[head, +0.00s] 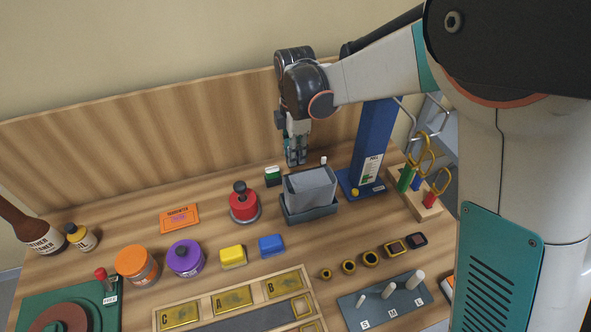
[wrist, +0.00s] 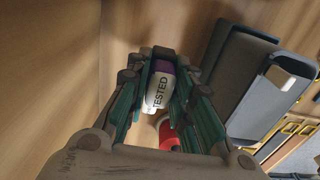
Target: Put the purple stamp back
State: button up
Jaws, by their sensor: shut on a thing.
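My gripper (head: 296,160) hangs at the back of the table, by the wooden back panel and behind the grey bin. In the wrist view my gripper (wrist: 160,105) is shut on the purple stamp (wrist: 159,88), which has a purple part and a white band reading TESTED. The stamp is hidden in the head view. A red thing with a white part (wrist: 168,135) shows below the stamp in the wrist view. A small green and white block (head: 272,176) stands left of the grey bin in the head view. The stamp's place is not clear to me.
The grey bin (head: 310,205) stands close in front of my gripper; a blue post (head: 372,145) rises to its right.

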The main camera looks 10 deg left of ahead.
jog(key=shift+f+b, duration=0.7)
jog(key=shift+f, duration=2.2)
jog(key=shift+f, duration=0.15)
jog(key=o, duration=0.8)
jog(key=shift+o, duration=0.2)
notch_tip(320, 180, up, 12)
jog(key=p, duration=0.3)
jog(key=shift+r, duration=0.2)
